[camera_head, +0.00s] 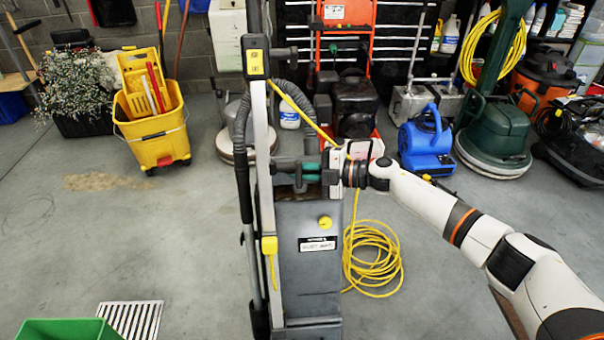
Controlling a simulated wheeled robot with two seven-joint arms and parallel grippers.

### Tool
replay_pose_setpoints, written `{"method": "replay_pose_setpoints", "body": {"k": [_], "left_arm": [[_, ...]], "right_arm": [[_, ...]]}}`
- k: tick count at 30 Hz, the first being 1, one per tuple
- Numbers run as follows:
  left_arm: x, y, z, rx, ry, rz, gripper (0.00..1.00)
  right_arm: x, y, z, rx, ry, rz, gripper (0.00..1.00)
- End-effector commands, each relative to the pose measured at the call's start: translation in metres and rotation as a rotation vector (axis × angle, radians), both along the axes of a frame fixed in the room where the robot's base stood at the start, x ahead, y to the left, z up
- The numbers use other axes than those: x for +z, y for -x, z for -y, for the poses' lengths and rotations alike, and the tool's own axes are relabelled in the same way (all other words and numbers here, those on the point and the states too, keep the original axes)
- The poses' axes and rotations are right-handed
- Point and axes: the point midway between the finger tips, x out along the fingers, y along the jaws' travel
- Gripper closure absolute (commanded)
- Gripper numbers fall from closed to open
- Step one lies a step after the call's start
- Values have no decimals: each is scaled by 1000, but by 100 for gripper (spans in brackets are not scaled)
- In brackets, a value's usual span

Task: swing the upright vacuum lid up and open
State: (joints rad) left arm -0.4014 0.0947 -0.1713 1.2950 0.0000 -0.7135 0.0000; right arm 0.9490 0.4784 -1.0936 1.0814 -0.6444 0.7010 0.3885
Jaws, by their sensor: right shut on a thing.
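The upright vacuum (312,275) stands in the middle of the camera_head view, with a grey body, a white label and a yellow round knob. Its tall pole and hose rise on the left side. My right gripper (311,172) comes in from the right and is at the top of the grey body. Its teal-tipped fingers are shut on the upright vacuum lid at its upper edge. The exact contact is small and partly hidden by the gripper, and I cannot tell how far the lid is tilted. My left gripper is not in view.
A yellow cord (372,262) lies coiled on the floor right of the vacuum. A yellow mop bucket (157,140) stands at the left. A blue blower (427,145) and a green floor machine (494,135) stand behind right. A green bin (68,328) is front left.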

Motion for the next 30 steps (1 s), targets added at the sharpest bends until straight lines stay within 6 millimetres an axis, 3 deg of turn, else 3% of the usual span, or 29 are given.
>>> {"method": "replay_pose_setpoints", "body": {"k": [6, 15, 30], "left_arm": [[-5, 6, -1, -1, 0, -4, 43], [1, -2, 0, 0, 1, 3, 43], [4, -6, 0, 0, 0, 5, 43]], "right_arm": [[17, -17, 0, -7, -5, 11, 100], [33, -40, -1, -6, -3, -11, 100], [39, -56, -1, -2, -4, -118, 100]]}}
